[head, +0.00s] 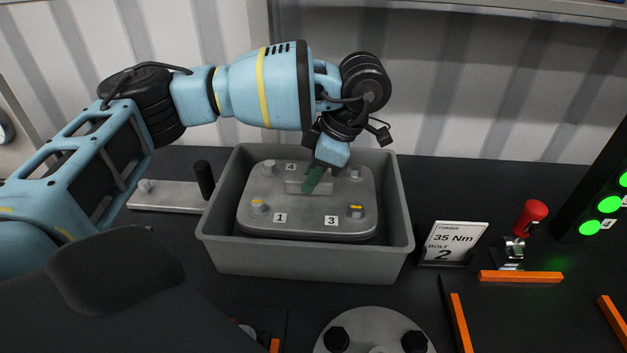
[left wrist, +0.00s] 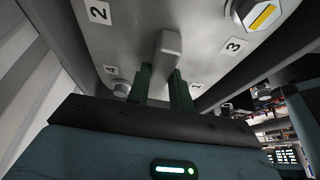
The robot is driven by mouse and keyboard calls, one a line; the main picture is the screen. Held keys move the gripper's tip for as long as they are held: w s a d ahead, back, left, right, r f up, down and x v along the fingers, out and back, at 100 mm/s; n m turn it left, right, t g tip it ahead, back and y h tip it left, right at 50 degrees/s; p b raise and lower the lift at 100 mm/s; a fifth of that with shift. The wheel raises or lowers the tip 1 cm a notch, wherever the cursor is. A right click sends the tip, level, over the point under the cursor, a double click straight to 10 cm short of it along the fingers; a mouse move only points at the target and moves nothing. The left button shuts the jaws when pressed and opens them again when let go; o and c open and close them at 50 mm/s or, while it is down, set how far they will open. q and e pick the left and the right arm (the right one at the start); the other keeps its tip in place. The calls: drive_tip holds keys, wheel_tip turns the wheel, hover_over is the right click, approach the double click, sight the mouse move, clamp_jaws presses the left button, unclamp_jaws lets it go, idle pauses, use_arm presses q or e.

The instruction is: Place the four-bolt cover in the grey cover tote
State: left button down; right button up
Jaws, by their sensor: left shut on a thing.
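The four-bolt cover (head: 300,222) is a grey plate with a bolt at each corner and number labels. It is inside the walls of the grey cover tote (head: 228,252) in the head view; whether it rests on the tote's floor is hidden. My left gripper (head: 313,181) is shut on the cover's raised middle handle. In the left wrist view the green fingers (left wrist: 165,84) are on either side of the handle, below the cover's plate (left wrist: 205,25) in the picture. My right gripper is not in view.
A torque sign (head: 453,243) and a red-handled clamp (head: 527,218) stand right of the tote. Orange strips (head: 520,277) lie on the dark bench. A round metal part with dark bolts (head: 372,335) is at the front. A flat metal bar (head: 165,197) lies left of the tote.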

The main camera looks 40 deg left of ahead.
sight(312, 202)
use_arm(q)
wheel_tip(312, 202, down, 2)
drive_tip(key=shift+f, duration=0.5)
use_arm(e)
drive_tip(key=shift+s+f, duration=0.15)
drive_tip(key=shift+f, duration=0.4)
use_arm(q)
drive_tip(key=shift+f+b, duration=0.7)
drive_tip(key=shift+f, duration=1.15)
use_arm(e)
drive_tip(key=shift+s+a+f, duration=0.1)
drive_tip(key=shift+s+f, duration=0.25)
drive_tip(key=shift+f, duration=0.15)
use_arm(q)
drive_tip(key=shift+f, duration=0.1)
drive_tip(key=c, duration=1.3)
unclamp_jaws()
drive_tip(key=shift+f, duration=0.15)
drive_tip(key=shift+o, duration=0.2)
